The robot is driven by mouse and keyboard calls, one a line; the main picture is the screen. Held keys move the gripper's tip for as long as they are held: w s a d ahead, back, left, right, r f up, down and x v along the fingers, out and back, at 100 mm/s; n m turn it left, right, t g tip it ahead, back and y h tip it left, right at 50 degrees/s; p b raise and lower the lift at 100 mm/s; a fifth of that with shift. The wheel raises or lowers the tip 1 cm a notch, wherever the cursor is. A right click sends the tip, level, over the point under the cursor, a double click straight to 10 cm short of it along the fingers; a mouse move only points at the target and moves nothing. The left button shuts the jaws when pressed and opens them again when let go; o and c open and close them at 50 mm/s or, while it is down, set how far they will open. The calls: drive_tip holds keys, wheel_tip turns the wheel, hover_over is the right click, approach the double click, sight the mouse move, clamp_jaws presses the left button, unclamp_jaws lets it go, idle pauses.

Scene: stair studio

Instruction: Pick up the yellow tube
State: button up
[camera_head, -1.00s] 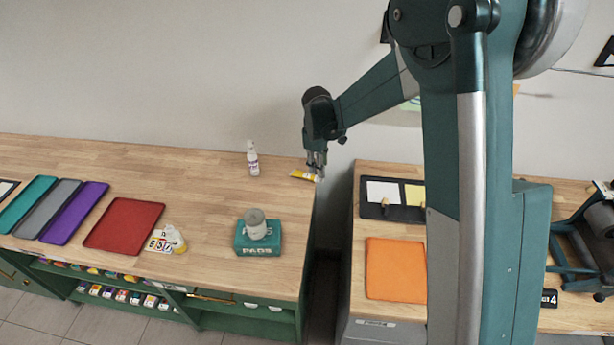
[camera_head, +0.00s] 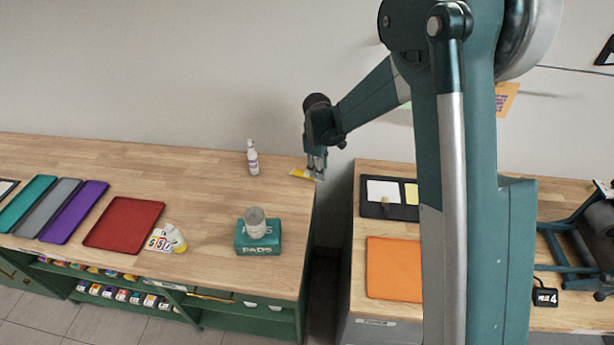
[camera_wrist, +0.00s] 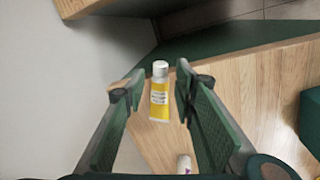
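The yellow tube (camera_wrist: 159,98) lies on the wooden counter near its right end, with a white cap and a pale label. In the wrist view it lies between the two green fingers of my gripper (camera_wrist: 156,92), which are spread apart with gaps on both sides. In the head view my gripper (camera_head: 316,174) points down at the tube (camera_head: 302,173), whose right part is hidden behind the fingers. I cannot tell the exact height of the fingertips above the counter.
A white spray bottle (camera_head: 252,158) stands to the left of the tube. The counter (camera_head: 200,190) ends just right of the tube, with a gap before the other bench.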

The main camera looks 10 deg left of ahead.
sight(306, 175)
drive_tip(key=shift+w+d+f, duration=0.1)
drive_tip(key=shift+w+f, duration=0.1)
drive_tip(key=shift+f, duration=1.1)
drive_tip(key=shift+w+d+f, duration=0.1)
drive_tip(key=shift+w+f, duration=0.05)
drive_tip(key=shift+f, duration=1.15)
drive_tip(key=shift+c, duration=0.7)
drive_tip(key=c, duration=0.7)
clamp_jaws()
